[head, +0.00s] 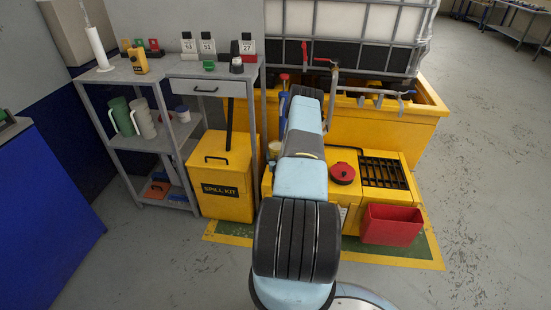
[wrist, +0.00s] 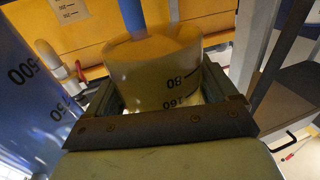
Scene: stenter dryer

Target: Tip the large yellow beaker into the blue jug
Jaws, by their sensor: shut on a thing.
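My gripper (wrist: 160,100) is shut on a yellowish see-through beaker (wrist: 155,68) with dark scale marks, gripped between its two fingers. A part of the beaker (head: 274,148) shows just left of my arm in the head view; the rest is hidden behind the arm. In the head view I cannot pick out the jug behind my arm. I cannot tell how much is in either vessel.
A yellow spill kit bin (head: 222,185) stands left of my arm. A red round lid (head: 342,173), a black grate (head: 384,171) and a red bin (head: 391,225) are on the right. A grey shelf bench (head: 180,68) holds bottles and jugs. A blue post (wrist: 131,14) rises behind the beaker.

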